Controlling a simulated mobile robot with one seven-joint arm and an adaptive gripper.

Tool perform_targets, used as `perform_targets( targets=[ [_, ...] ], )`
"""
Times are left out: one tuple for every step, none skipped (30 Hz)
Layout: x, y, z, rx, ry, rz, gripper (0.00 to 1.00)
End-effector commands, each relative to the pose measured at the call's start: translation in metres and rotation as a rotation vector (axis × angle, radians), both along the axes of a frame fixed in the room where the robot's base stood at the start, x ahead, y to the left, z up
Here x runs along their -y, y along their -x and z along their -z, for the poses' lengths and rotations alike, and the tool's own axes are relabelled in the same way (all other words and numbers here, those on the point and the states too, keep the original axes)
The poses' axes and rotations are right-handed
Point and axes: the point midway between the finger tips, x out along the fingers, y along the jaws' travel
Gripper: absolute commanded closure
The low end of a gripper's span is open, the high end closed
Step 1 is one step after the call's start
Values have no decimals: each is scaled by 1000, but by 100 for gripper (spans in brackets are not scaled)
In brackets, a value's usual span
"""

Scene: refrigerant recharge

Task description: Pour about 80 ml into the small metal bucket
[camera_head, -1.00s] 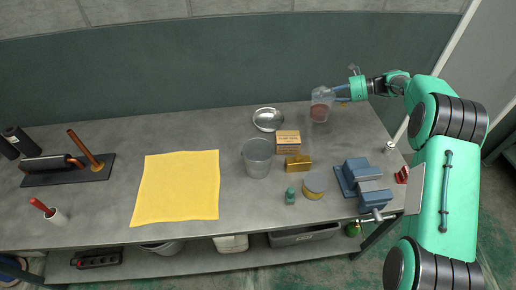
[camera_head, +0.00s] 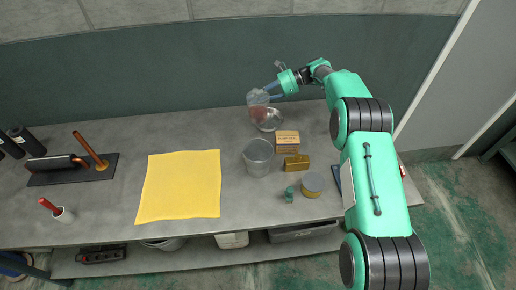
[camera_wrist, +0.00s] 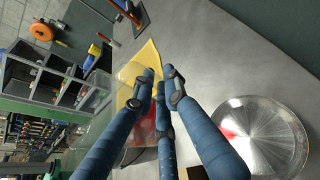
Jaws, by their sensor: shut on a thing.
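My gripper (camera_head: 274,91) is shut on a clear container (camera_head: 258,101) with reddish contents, held at the back of the bench. In the head view the container overlaps the far left edge of a round shiny metal dish (camera_head: 272,123). In the wrist view the fingers (camera_wrist: 158,88) are around the see-through container (camera_wrist: 139,140), and the dish (camera_wrist: 262,138) lies to the right. A grey bucket-shaped vessel (camera_head: 258,158) stands upright in front of the dish, apart from it. Whether it is metal or clear plastic I cannot tell. The liquid level is unclear.
A cardboard box (camera_head: 287,137), a gold block (camera_head: 297,162), a round tin (camera_head: 313,183) and a small green item (camera_head: 289,194) stand right of the grey vessel. A yellow cloth (camera_head: 180,185) lies left. My arm covers the bench's right end.

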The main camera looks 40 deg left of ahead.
Motion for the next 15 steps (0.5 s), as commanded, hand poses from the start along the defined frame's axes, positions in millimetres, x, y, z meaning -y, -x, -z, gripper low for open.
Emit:
perform_targets(
  targets=[
    [-7, 8, -1, 0, -1, -13, 100],
    [-9, 10, -1, 0, 0, -17, 100],
    [-13, 15, 0, -1, 1, -24, 100],
    [-15, 18, 0, -1, 1, -30, 100],
    [-18, 21, 0, -1, 1, -34, 100],
    [-20, 24, -1, 0, 0, -40, 100],
    [-22, 26, -1, -1, 0, -44, 100],
    [-24, 28, -1, -1, 0, -49, 100],
    [-27, 32, -1, 0, 0, -54, 100],
    [-29, 34, -1, -1, 1, -58, 100],
    [-31, 37, -1, -1, 0, -62, 100],
    [-30, 36, 5, -3, 2, -61, 100],
    [-29, 36, 9, -2, 1, -61, 100],
    [-29, 36, 12, -2, 1, -61, 100],
    [-29, 36, 17, -2, 1, -61, 100]
  ],
)
